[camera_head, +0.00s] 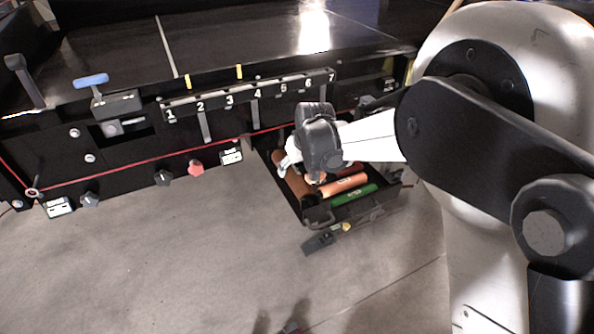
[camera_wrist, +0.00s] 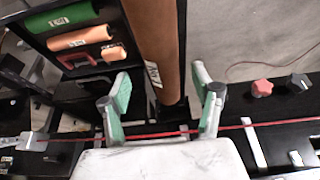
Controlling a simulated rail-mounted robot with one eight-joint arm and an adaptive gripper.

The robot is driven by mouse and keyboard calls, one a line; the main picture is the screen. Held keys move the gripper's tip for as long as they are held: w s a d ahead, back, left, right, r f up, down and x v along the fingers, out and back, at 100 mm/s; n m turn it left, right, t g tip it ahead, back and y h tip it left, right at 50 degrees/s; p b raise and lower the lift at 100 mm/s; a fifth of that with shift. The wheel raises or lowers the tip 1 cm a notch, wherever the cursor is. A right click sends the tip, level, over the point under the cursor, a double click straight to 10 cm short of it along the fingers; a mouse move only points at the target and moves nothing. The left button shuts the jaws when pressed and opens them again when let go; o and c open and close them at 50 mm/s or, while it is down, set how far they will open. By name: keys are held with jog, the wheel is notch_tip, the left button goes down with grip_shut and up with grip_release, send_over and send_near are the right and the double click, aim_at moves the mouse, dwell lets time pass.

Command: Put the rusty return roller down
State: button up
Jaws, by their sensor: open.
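The rusty return roller (camera_head: 291,176) is a long brown cylinder along the left side of a black open box (camera_head: 345,217). In the wrist view the rusty roller (camera_wrist: 155,42) runs down from the top edge, with a white label near its lower end. My gripper (camera_head: 303,168) is over the left part of the box. In the wrist view its fingers (camera_wrist: 163,100), with green pads, are spread wide on either side of the roller's end, with gaps on both sides. How the roller's far end rests is not visible.
The box also holds an orange roller (camera_head: 343,185), a green roller (camera_head: 353,195) and a small red-orange item (camera_wrist: 113,53). The black conveyor frame (camera_head: 130,140) with numbered slots and a red cord stands behind. The grey floor (camera_head: 180,260) left of the box is clear.

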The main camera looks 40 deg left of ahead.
aim_at(293, 172)
jog(key=shift+p+x, duration=0.65)
jog(key=shift+x, duration=2.1)
jog(key=shift+s, duration=0.15)
grip_shut()
